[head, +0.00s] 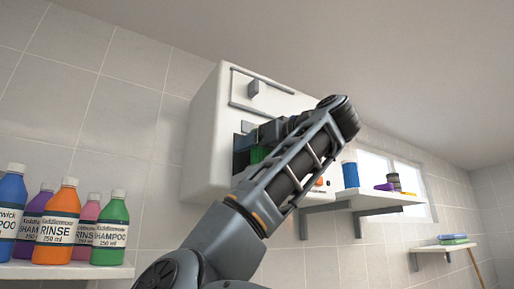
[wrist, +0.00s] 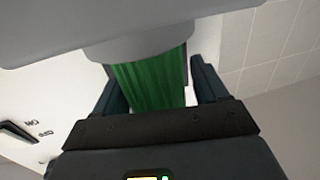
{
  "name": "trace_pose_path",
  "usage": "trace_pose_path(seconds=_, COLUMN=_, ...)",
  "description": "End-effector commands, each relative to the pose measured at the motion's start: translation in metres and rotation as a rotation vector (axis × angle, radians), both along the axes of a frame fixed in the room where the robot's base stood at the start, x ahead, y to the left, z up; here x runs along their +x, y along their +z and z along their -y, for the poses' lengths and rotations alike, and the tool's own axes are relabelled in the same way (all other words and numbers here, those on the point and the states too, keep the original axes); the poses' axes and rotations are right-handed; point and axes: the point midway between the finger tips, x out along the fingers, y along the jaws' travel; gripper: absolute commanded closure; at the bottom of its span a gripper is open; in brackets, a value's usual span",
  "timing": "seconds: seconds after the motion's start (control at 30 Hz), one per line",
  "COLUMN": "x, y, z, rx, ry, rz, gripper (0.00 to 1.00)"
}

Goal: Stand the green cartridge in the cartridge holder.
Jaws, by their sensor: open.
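The green cartridge (wrist: 150,82) is ribbed and shows in the wrist view between the two fingers of my gripper (wrist: 155,88). The fingers stand open, one on each side of it, with a light gap at the right finger. One end of the cartridge meets a rounded grey-white part (wrist: 140,45); I cannot tell whether this is the cartridge holder. In the head view a bit of green (head: 258,155) shows at the dark opening of a white wall-mounted box (head: 205,130). My arm hides most of that opening.
A shelf (head: 70,270) at the lower left bears several shampoo and rinse bottles. A right-hand shelf (head: 375,199) bears a blue cylinder (head: 350,174) and small items. A further shelf (head: 445,247) holds folded cloths. Tiled wall surrounds the box.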

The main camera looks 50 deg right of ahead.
Motion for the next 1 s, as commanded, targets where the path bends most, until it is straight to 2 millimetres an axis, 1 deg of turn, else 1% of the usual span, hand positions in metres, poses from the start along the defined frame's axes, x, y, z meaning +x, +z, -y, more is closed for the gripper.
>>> trace_pose_path(seconds=0.03, x=0.005, y=-0.008, z=0.005, rx=0.014, ry=-0.005, rz=-0.019, gripper=0.08)
trace_pose_path(seconds=0.17, x=0.002, y=-0.008, z=0.005, rx=0.014, ry=-0.006, rz=-0.018, gripper=0.08)
trace_pose_path(seconds=0.27, x=-0.008, y=-0.008, z=0.005, rx=0.013, ry=-0.008, rz=-0.015, gripper=0.08)
trace_pose_path(seconds=0.37, x=-0.025, y=-0.007, z=0.002, rx=0.009, ry=-0.008, rz=-0.009, gripper=0.08)
trace_pose_path(seconds=0.43, x=-0.029, y=-0.003, z=-0.002, rx=0.007, ry=-0.003, rz=0.003, gripper=0.08)
trace_pose_path(seconds=0.63, x=-0.041, y=0.003, z=-0.004, rx=0.004, ry=-0.012, rz=0.018, gripper=0.08)
trace_pose_path(seconds=0.97, x=-0.054, y=-0.002, z=-0.006, rx=0.003, ry=0.004, rz=0.002, gripper=0.08)
trace_pose_path(seconds=1.0, x=-0.06, y=-0.002, z=-0.006, rx=0.001, ry=-0.001, rz=0.001, gripper=0.08)
